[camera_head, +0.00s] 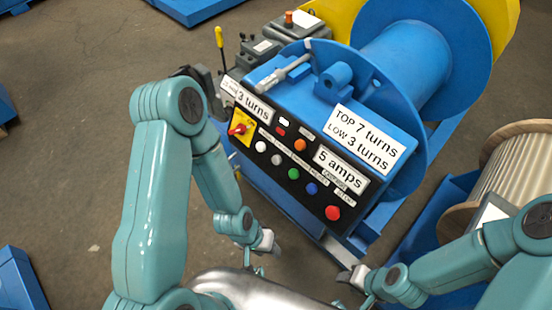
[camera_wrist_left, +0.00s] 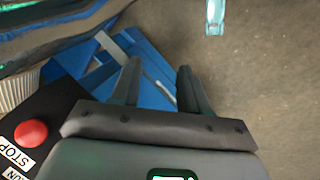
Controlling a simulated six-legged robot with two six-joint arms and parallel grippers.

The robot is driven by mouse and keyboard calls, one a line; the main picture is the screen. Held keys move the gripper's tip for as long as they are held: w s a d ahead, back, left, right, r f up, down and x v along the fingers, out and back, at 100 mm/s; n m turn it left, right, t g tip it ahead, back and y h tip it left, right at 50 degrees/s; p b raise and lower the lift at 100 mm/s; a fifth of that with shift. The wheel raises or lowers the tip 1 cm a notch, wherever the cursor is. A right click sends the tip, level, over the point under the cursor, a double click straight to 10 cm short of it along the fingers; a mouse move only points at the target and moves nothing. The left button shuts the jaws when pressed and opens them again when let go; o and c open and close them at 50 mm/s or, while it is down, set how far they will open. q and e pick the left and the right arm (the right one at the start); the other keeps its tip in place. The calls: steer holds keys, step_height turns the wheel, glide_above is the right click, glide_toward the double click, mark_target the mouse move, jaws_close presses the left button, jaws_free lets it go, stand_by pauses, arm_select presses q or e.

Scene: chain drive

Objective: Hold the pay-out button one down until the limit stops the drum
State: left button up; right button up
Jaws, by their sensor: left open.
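The sloped black control panel (camera_head: 270,155) in the head view carries a white button (camera_head: 261,146), a green button (camera_head: 293,174), a blue button (camera_head: 311,188) and a red button (camera_head: 333,213). Their small labels are too small to read, so I cannot tell which is pay-out one. The blue drum (camera_head: 405,60) stands behind. Signs read "3 turns", "TOP 7 turns LOW 3 turns" and "5 amps". My left gripper (camera_wrist_left: 158,85) is open and empty, apart from the red STOP button (camera_wrist_left: 30,132) in the wrist view. My right gripper (camera_head: 350,278) is low at the right, its jaws unclear.
A red rotary switch on a yellow plate (camera_head: 243,128) is at the panel's left end. A grey machine with a yellow-handled lever (camera_head: 219,38) stands behind it. A wooden reel (camera_head: 515,165) is at the right. Concrete floor (camera_head: 75,120) is open at the left.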

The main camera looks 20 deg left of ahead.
arm_select(q)
jaws_close()
stand_by(1.8)
